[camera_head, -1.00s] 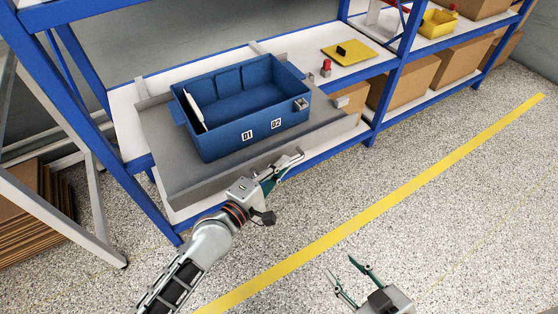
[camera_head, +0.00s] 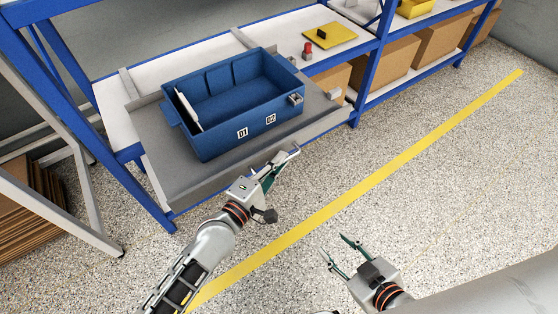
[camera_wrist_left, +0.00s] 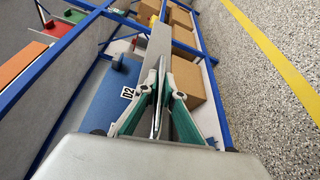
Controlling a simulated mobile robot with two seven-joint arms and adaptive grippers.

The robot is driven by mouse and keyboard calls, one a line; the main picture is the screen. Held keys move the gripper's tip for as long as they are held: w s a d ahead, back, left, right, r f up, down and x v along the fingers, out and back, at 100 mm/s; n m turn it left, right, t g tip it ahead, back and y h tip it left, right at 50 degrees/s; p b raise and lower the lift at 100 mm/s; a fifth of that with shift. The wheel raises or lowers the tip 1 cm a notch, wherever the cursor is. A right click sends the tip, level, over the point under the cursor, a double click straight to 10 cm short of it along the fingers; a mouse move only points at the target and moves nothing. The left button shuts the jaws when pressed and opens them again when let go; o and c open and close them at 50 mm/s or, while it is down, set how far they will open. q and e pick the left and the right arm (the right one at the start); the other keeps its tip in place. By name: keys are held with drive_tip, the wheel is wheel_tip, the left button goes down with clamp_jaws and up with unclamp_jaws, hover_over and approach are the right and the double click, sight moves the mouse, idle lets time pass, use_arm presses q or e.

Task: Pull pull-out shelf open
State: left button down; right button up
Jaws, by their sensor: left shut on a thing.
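The pull-out shelf (camera_head: 205,176) is a grey tray on the blue rack, jutting out past the rack's front edge. A blue bin (camera_head: 221,144) labelled 01 and 02 stands on it. My left gripper (camera_head: 279,164) is at the shelf's front edge, shut on what looks like its thin front handle (camera_head: 290,154). In the left wrist view the closed fingers (camera_wrist_left: 157,100) pinch a thin metal piece; the exact contact is partly hidden by the fingers. My right gripper (camera_head: 342,254) is open and empty over the floor, away from the shelf.
A yellow plate (camera_head: 331,36) and a red button (camera_head: 308,49) sit on the white rack shelf to the right. Cardboard boxes (camera_head: 388,78) fill the lower level. A grey frame (camera_head: 75,190) stands at left. The floor in front, with a yellow line (camera_head: 400,158), is clear.

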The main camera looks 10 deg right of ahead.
use_arm(q)
drive_tip(key=c, duration=2.2)
unclamp_jaws()
drive_tip(key=shift+o, duration=0.2)
drive_tip(key=f+v, duration=0.1)
drive_tip(key=v, duration=1.1)
drive_tip(key=shift+r, duration=0.4)
